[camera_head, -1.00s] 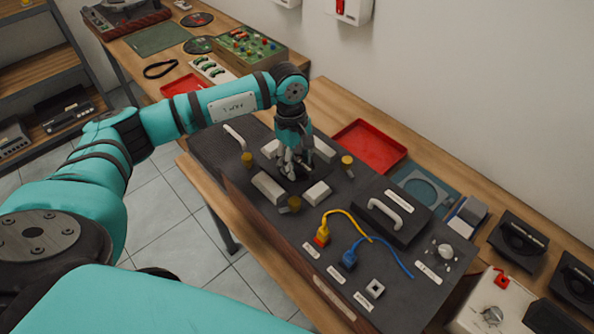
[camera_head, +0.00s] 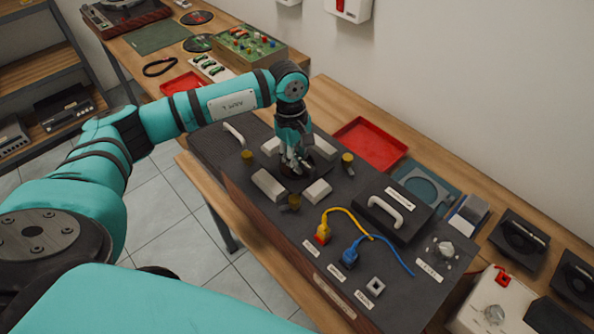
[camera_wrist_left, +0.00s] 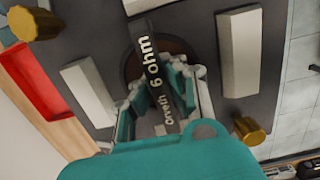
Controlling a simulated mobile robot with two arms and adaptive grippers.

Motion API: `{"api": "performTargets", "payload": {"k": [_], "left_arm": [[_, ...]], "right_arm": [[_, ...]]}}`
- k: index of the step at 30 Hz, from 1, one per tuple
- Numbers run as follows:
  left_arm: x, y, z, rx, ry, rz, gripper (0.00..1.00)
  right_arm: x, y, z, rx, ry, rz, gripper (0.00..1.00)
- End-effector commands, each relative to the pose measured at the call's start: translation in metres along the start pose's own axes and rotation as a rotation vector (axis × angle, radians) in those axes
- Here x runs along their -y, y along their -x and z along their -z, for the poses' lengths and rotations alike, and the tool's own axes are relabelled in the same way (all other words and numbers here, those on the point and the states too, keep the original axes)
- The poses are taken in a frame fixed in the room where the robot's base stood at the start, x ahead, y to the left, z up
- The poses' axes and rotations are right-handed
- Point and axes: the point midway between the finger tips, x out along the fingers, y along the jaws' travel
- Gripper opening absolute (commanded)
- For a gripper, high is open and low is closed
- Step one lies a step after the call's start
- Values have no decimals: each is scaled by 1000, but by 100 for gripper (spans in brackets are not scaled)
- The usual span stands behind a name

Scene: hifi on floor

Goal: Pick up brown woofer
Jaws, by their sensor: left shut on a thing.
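The brown woofer (camera_wrist_left: 154,72) shows in the left wrist view as a dark bar lettered "6 ohm", with a brown round part behind it. It lies in the middle of a dark panel (camera_head: 240,190), among pale blocks. In the head view it is mostly hidden under my left gripper (camera_head: 293,168). The fingers of my left gripper (camera_wrist_left: 166,82) are on both sides of the lettered bar, shut on it. I cannot tell whether the woofer is clear of the panel. My right gripper is not in view.
Pale blocks (camera_head: 268,185) and yellow knobs (camera_head: 347,160) stand close around the woofer. Yellow (camera_head: 350,217) and blue (camera_head: 385,250) cables and a handled black box (camera_head: 405,195) are to the right. A red tray (camera_head: 368,145) lies behind the panel.

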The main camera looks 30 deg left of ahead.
Motion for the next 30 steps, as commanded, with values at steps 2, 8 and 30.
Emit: {"api": "performTargets", "payload": {"k": [2, 8, 30], "left_arm": [[0, 0, 0, 0, 0, 1, 0], [0, 0, 0, 0, 0, 0, 0], [-3, 33, -4, -1, -3, -11, 0]], "right_arm": [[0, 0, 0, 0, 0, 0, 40], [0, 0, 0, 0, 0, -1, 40], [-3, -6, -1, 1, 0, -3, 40]]}}
